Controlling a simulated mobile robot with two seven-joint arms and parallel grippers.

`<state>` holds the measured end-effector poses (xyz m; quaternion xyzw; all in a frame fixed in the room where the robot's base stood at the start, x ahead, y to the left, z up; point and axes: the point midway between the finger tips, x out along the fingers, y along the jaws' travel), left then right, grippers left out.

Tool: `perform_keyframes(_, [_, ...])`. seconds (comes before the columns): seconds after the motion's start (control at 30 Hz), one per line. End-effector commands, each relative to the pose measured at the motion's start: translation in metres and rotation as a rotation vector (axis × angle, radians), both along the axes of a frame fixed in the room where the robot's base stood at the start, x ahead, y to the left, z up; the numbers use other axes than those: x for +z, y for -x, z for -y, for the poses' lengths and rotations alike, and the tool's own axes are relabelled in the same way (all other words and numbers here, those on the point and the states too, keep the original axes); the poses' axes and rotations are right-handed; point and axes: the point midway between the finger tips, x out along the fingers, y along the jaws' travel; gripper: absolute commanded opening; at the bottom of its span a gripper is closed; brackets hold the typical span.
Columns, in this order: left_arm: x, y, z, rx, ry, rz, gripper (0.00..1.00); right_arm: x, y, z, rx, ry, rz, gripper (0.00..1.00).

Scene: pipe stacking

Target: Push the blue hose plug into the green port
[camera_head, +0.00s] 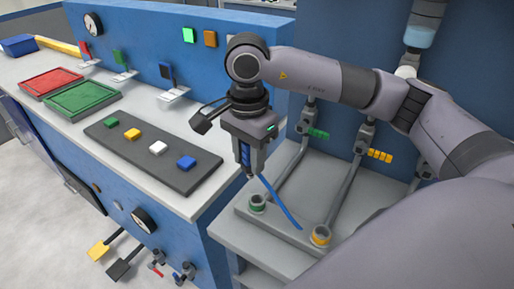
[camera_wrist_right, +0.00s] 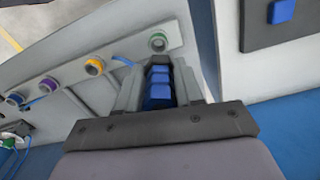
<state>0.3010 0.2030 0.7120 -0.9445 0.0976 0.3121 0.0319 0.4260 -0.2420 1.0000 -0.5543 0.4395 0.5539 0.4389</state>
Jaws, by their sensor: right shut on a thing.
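My right gripper (camera_head: 249,174) comes in from the right and points down, shut on the blue hose plug (camera_head: 245,155). A thin blue hose (camera_head: 279,203) hangs from it, slanting down to the right. The green port (camera_head: 257,202) is a green-ringed socket on the grey ledge, just below the fingertips, with a small gap in the head view. In the right wrist view the blue plug (camera_wrist_right: 159,88) sits between the fingers, and the green port (camera_wrist_right: 158,42) is straight beyond its tip. The plug's very end is hard to see. My left gripper is not in view.
An orange-ringed port (camera_head: 320,236) is to the right on the ledge. The wrist view also shows a purple port (camera_wrist_right: 94,67) and more ports to the left. Grey pipes (camera_head: 345,195) rise behind. A dark panel (camera_head: 150,150) with coloured buttons lies on the left counter.

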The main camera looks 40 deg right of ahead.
Motion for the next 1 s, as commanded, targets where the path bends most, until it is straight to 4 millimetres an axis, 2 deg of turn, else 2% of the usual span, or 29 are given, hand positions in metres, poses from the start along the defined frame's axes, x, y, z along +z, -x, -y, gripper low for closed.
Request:
perform_keyframes(0.2, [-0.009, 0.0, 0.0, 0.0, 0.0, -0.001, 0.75, 0.009, 0.001, 0.009, -0.408, -0.002, 0.002, 0.0])
perform_keyframes(0.4, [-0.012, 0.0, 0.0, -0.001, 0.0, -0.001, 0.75, 0.016, 0.002, 0.015, -0.658, -0.002, 0.002, 0.0])
perform_keyframes(0.67, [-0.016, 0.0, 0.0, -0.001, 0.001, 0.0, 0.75, 0.015, 0.003, 0.017, -0.75, -0.002, 0.001, 0.0])
perform_keyframes(0.87, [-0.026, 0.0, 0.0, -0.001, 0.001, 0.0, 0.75, -0.001, 0.003, 0.017, -0.749, -0.001, 0.001, 0.0])
perform_keyframes(1.0, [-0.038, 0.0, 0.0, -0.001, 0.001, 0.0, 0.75, -0.018, 0.003, 0.017, -0.748, 0.0, 0.0, 0.0])
